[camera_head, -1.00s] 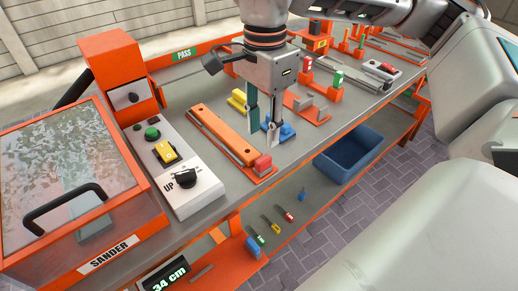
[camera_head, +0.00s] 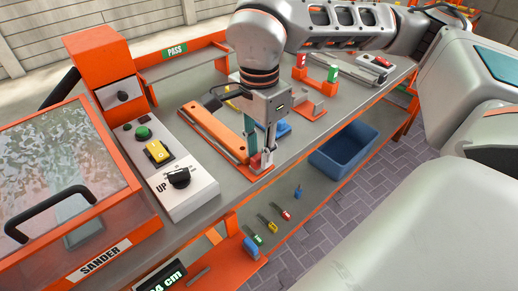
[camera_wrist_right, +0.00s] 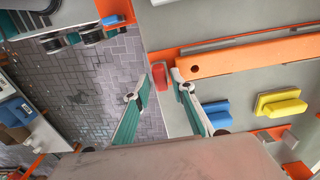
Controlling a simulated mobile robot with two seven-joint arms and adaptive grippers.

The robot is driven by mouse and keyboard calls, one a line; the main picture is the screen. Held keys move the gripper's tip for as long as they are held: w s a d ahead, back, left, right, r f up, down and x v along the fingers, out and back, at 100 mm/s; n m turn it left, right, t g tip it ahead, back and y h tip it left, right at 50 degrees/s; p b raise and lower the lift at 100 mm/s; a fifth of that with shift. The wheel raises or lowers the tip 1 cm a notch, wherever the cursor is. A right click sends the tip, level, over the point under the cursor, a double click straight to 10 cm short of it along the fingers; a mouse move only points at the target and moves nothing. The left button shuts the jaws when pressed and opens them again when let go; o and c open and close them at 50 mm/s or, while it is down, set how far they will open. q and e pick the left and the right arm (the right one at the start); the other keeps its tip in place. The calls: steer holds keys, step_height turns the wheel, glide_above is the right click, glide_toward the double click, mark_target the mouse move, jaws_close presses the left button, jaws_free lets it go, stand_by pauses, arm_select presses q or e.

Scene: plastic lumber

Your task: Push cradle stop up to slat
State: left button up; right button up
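The orange slat (camera_head: 213,130) lies in the cradle on the bench; its near end also shows in the right wrist view (camera_wrist_right: 245,58). The red cradle stop (camera_head: 256,161) is at the slat's near end, by the bench's front edge. My right gripper (camera_head: 262,154) is down at the stop. In the right wrist view its fingers (camera_wrist_right: 156,85) are spread, with red stop (camera_wrist_right: 160,77) between them, close to one fingertip and apart from the other. That fingertip partly hides the space between stop and slat, so I cannot tell whether they touch. My left gripper is not in view.
A control panel (camera_head: 180,190) and the sander (camera_head: 70,165) stand left of the cradle. A blue block (camera_head: 283,129) lies right of it. A blue bin (camera_head: 345,151) sits below the bench's front edge. Coloured pieces lie on a lower shelf.

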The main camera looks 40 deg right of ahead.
jaws_close()
steer(key=shift+w+r+p, duration=0.2)
steer(key=shift+w+p, duration=0.15)
steer(key=shift+w, duration=0.25)
steer(key=shift+w+a, duration=0.1)
steer(key=shift+w, duration=0.25)
steer(key=shift+f, duration=0.15)
steer(key=shift+o, duration=2.3)
jaws_free()
step_height(320, 180, up, 12)
